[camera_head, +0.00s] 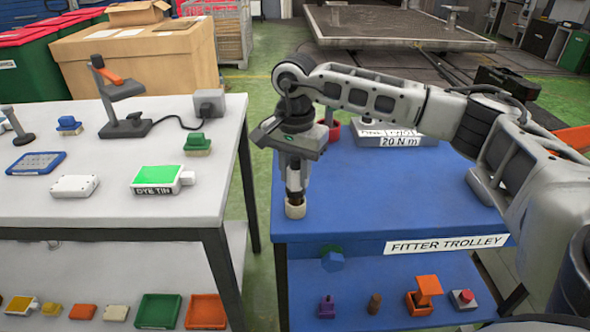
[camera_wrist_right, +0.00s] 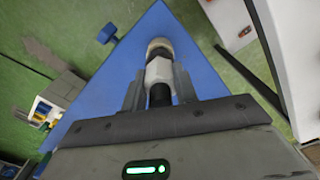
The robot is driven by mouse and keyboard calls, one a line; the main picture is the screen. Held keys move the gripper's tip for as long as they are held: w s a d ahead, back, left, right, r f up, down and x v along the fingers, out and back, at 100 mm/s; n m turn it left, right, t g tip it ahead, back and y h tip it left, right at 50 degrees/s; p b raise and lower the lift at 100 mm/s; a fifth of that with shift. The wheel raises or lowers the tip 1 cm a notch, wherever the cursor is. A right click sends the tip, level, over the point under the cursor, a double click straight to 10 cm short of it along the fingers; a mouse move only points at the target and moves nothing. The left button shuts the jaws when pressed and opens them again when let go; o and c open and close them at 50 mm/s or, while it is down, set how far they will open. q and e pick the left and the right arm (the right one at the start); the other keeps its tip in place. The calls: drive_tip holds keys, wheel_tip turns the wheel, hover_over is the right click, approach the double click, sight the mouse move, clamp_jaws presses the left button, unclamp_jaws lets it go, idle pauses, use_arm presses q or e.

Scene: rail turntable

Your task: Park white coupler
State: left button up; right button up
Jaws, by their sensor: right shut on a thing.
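My right gripper (camera_head: 295,178) points down over the left part of the blue fitter trolley top (camera_head: 350,215). It is shut on an upright white coupler (camera_head: 295,209) with a pale lower end and a dark band. In the right wrist view the gripper's two fingers (camera_wrist_right: 159,88) stand on either side of the coupler (camera_wrist_right: 158,70), with the blue top beyond it. I cannot tell whether the coupler's lower end touches the trolley top. My left gripper is not in view.
A torque tester marked 20 N m (camera_head: 400,138) and a red part (camera_head: 330,132) stand at the trolley's back. The white table (camera_head: 100,215) at left holds a dye tin (camera_head: 158,180), a stand (camera_head: 122,100) and brushes. The trolley's front top is clear.

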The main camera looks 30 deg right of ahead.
drive_tip(key=shift+f+b, duration=0.6)
drive_tip(key=shift+f, duration=0.3)
drive_tip(key=o, duration=1.1)
drive_tip(key=shift+o, duration=0.2)
wheel_tip(320, 180, up, 16)
